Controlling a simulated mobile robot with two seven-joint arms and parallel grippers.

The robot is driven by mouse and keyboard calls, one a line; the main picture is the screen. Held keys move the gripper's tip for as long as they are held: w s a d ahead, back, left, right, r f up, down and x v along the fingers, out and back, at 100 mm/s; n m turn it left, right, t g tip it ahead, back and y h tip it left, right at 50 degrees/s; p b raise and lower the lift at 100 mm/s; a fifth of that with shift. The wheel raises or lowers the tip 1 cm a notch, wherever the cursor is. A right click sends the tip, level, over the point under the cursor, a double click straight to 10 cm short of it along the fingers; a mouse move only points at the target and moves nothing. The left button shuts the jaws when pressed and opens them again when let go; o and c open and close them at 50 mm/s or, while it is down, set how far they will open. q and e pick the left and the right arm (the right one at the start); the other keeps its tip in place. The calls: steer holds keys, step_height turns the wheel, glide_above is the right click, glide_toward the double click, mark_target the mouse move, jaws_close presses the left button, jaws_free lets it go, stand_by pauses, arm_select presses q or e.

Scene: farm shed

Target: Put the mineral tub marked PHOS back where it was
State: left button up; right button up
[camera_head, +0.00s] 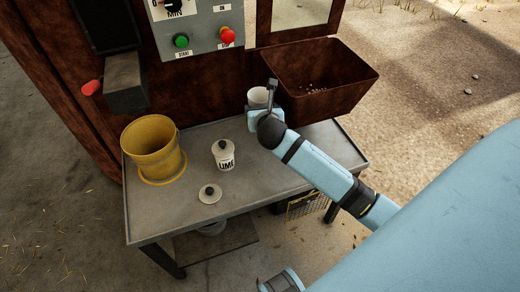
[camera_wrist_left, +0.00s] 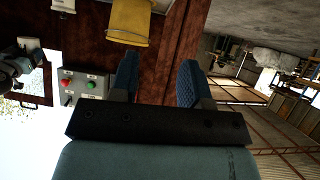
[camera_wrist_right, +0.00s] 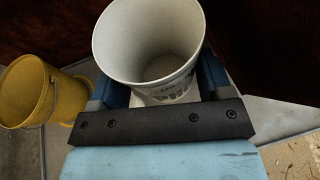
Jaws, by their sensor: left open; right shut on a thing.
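A white open tub (camera_head: 258,96) is at the back of the metal table, in front of the rusty bin. My right gripper (camera_wrist_right: 160,88) is shut on it. In the right wrist view the tub (camera_wrist_right: 120,50) looks empty, and the black letters on its side are cut off and unreadable. I cannot tell whether its base touches the table. A lidded white tub (camera_head: 223,158), its marking seeming to read LIME, stands mid-table. A loose white lid with a dark knob (camera_head: 210,194) lies in front of it. My left gripper (camera_wrist_left: 156,78) is open and empty.
A yellow bucket (camera_head: 148,150) stands at the table's left. The rusty bin (camera_head: 318,85) stands out over the back right. A control panel (camera_head: 200,28) with green and red buttons is on the machine behind. The table's front right (camera_head: 265,178) is clear.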

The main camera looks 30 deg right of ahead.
steer(key=shift+w+d+f, duration=0.1)
steer(key=shift+d+f, duration=0.05)
steer(key=shift+f, duration=0.4)
step_height(320, 180, down, 16)
steer(key=b, duration=0.6)
steer(key=shift+r, duration=0.15)
step_height(320, 180, down, 2)
steer(key=shift+f+b, duration=0.15)
steer(key=shift+b, duration=0.35)
steer(key=shift+f+b, duration=0.3)
steer(key=shift+f, duration=0.6)
arm_select(q)
steer(key=w+d+r+t+h, duration=0.2)
steer(key=shift+d+r+t, duration=0.1)
steer(key=shift+d+t, duration=0.2)
arm_select(e)
steer(key=shift+r, duration=0.1)
